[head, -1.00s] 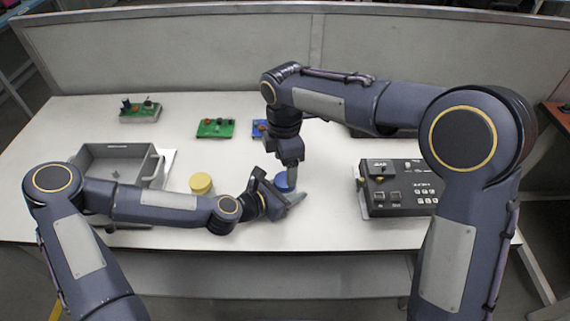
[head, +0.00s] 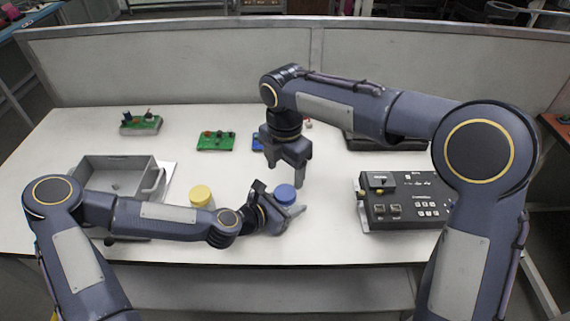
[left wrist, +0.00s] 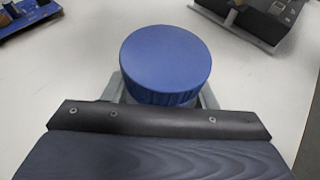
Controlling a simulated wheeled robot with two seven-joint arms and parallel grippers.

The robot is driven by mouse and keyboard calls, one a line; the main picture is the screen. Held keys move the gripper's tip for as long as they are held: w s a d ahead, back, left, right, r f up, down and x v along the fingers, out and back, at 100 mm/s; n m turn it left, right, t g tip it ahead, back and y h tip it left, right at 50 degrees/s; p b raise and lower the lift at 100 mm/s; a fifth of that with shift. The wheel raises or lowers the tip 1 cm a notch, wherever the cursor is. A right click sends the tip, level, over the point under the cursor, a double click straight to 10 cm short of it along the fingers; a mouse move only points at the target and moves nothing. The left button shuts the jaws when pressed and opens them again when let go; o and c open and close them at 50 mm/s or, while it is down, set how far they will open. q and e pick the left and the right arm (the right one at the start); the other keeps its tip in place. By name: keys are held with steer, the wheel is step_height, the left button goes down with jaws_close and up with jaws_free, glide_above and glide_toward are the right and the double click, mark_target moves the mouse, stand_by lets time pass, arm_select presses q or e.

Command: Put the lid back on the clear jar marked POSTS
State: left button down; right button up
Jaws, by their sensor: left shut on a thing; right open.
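A round blue lid (head: 285,192) sits on top of a jar at the front middle of the table. In the left wrist view the lid (left wrist: 166,62) looks level and covers the top. The jar's body is almost wholly hidden by the lid and my gripper, and no POSTS mark can be read. My left gripper (head: 288,208) is shut on the jar from the side, its fingers showing on both sides below the lid (left wrist: 164,98). My right gripper (head: 285,174) is open and empty, pointing down just above and behind the lid, apart from it.
A yellow-lidded container (head: 201,195) stands left of the jar, close behind my left forearm. A grey bin (head: 150,178) is at the left and a black control box (head: 400,205) at the right. Green circuit boards (head: 215,141) lie at the back.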

mark_target(285, 192)
step_height(285, 192, down, 7)
steer(key=shift+r, duration=0.1)
stand_by(0.4)
steer(key=c, duration=1)
steer(key=m, duration=0.6)
steer(key=shift+m, duration=0.3)
steer(key=o, duration=1.1)
